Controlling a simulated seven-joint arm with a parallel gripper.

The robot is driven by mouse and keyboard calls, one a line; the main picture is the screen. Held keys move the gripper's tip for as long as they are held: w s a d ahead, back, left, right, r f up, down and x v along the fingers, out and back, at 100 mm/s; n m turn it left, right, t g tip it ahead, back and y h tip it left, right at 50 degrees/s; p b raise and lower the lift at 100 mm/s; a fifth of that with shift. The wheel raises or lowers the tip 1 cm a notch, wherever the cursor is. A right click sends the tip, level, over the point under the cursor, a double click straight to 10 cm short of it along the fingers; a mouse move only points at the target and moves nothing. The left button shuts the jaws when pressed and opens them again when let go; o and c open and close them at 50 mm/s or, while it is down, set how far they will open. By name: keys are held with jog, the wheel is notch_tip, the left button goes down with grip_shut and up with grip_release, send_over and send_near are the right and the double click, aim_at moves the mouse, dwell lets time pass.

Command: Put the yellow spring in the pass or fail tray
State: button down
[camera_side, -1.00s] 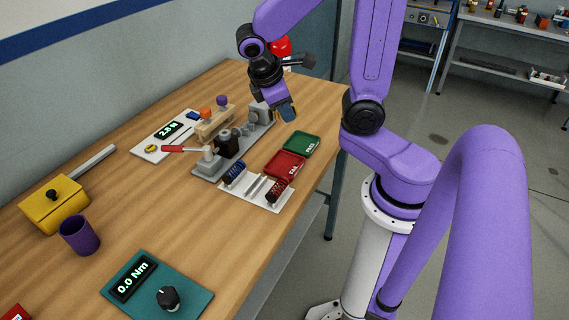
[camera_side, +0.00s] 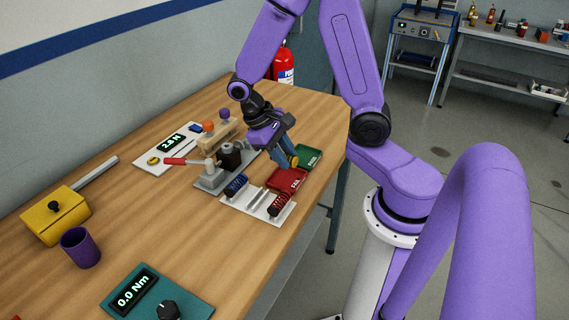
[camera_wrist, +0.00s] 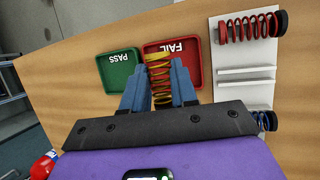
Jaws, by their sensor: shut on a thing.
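The yellow spring (camera_wrist: 160,82) is held between the blue fingers of my gripper (camera_wrist: 160,88) in the wrist view. The red FAIL tray (camera_wrist: 195,83) lies just beyond the spring in the wrist view, whose end overlaps the tray's left part. The green PASS tray (camera_wrist: 106,74) lies to its left. In the side view the FAIL tray (camera_side: 284,181) and PASS tray (camera_side: 310,160) sit near the table edge. Both trays look empty where visible.
A white rack (camera_side: 238,205) holds a blue spring (camera_side: 236,185) and a red spring (camera_side: 278,204), with an empty middle slot. A purple cup (camera_side: 80,247) stands far left.

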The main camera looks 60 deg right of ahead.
jog(key=shift+f, duration=1.45)
jog(key=shift+f, duration=0.6)
jog(key=c, duration=0.9)
grip_release()
jog(key=shift+r, duration=0.1)
